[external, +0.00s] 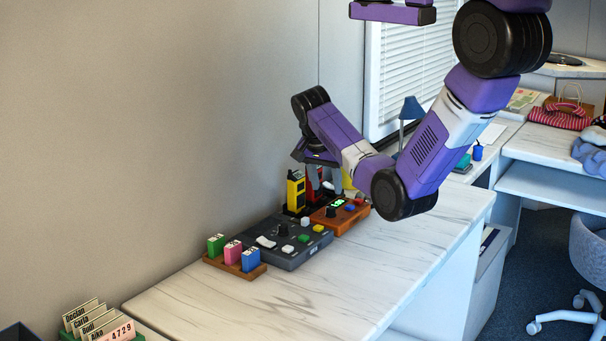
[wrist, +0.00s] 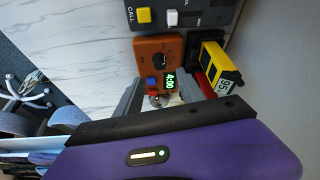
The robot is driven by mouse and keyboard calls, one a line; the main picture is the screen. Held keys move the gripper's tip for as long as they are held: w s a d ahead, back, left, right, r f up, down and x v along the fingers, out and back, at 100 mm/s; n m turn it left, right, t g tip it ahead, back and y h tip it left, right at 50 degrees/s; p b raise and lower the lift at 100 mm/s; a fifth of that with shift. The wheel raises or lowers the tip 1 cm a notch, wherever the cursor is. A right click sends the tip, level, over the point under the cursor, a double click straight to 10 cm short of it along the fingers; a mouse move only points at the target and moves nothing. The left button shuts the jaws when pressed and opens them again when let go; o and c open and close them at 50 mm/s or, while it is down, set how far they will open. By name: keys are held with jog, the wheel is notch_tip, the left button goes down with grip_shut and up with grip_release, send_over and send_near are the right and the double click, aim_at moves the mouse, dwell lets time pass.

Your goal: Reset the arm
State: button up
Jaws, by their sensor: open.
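My gripper (external: 326,182) is at the end of my purple arm, low over the back of the white marbled counter (external: 300,297). Its two grey fingers are spread in the wrist view (wrist: 158,98). They are near the front of an orange box (wrist: 148,52) with a black knob, a blue button and a lit green display.
A yellow handset (external: 296,192) and a red handset (external: 314,186) stand close to my gripper. A dark grey button panel (external: 282,241) and a wooden rack (external: 236,266) of coloured blocks are to the left. A blue lamp (external: 411,108) stands behind. The counter's front is clear.

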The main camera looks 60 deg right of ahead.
jog(key=w+r+n+t+h, duration=0.2)
jog(key=w+r+n+t, duration=0.35)
jog(key=w+t, duration=0.2)
jog(key=s+a+n+t+y, duration=0.1)
jog(key=s+a+n+t, duration=0.35)
jog(key=a, duration=0.65)
jog(key=s+a+r+n+y, duration=0.2)
jog(key=s+a, duration=0.4)
jog(key=s, duration=0.6)
jog(key=s+a+r+n+t+y, duration=0.1)
jog(key=s+a+r+n, duration=0.1)
jog(key=s+a, duration=0.5)
jog(key=s+a+r+n+t+y, duration=0.1)
jog(key=s+a, duration=0.5)
jog(key=s, duration=1.2)
jog(key=shift+s+a+r+n+y+b, duration=0.3)
jog(key=shift+r+n+y+b, duration=0.15)
jog(key=shift+y, duration=0.35)
